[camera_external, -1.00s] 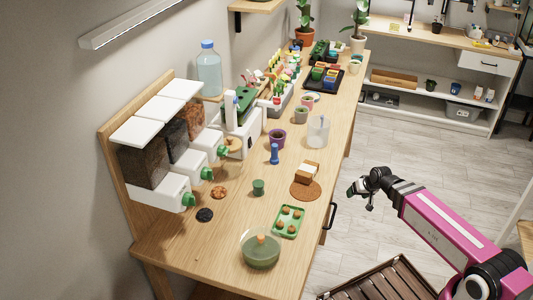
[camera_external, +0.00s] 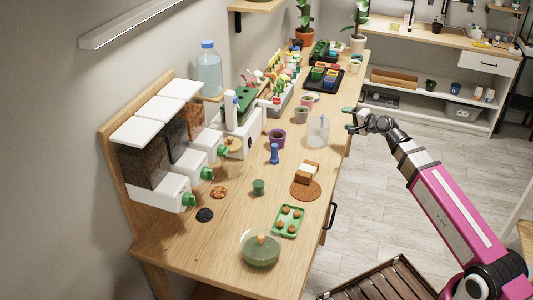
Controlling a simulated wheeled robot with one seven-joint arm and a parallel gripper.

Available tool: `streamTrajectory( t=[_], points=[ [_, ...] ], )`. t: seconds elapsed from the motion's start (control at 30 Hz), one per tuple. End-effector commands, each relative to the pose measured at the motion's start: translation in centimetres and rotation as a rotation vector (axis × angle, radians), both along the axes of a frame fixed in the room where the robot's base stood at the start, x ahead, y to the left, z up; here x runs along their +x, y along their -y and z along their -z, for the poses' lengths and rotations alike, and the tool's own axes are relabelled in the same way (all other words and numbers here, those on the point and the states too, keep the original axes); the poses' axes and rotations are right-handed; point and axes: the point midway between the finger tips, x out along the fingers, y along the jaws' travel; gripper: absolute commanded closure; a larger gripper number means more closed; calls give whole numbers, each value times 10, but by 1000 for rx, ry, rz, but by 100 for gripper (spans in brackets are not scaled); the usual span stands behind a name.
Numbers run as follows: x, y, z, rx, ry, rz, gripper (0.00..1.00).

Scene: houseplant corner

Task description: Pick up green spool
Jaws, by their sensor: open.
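A small dark green cylindrical thing (camera_external: 258,187), which looks like the green spool, stands upright on the wooden table (camera_external: 232,215), left of the brown round mat. It is small in the picture, so I cannot be sure it is the spool. My gripper (camera_external: 350,120) is open and looks empty near the table's right edge, right of the clear jug. It is well apart from the green thing, farther back and to the right.
A clear jug (camera_external: 318,132), a blue bottle (camera_external: 274,154), a brown mat (camera_external: 306,189) with blocks, a green tray (camera_external: 288,221) and a glass bowl (camera_external: 260,250) stand around. Dispensers (camera_external: 160,190) line the left. Bare tabletop lies between the green thing and the green tray.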

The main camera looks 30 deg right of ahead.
Motion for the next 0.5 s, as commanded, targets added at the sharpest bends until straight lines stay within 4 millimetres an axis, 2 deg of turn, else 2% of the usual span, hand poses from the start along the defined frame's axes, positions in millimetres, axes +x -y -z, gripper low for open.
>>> streamTrajectory(
  t=[0.03, 0.17, 0.27, 0.5],
  points=[
    [4, -19, -1, 59, -29, -24, 30],
    [7, -70, 4, 226, -135, -89, 30],
    [6, -116, 9, 358, -247, -145, 30],
    [-17, -247, 22, 674, -633, -277, 30]
  ],
)
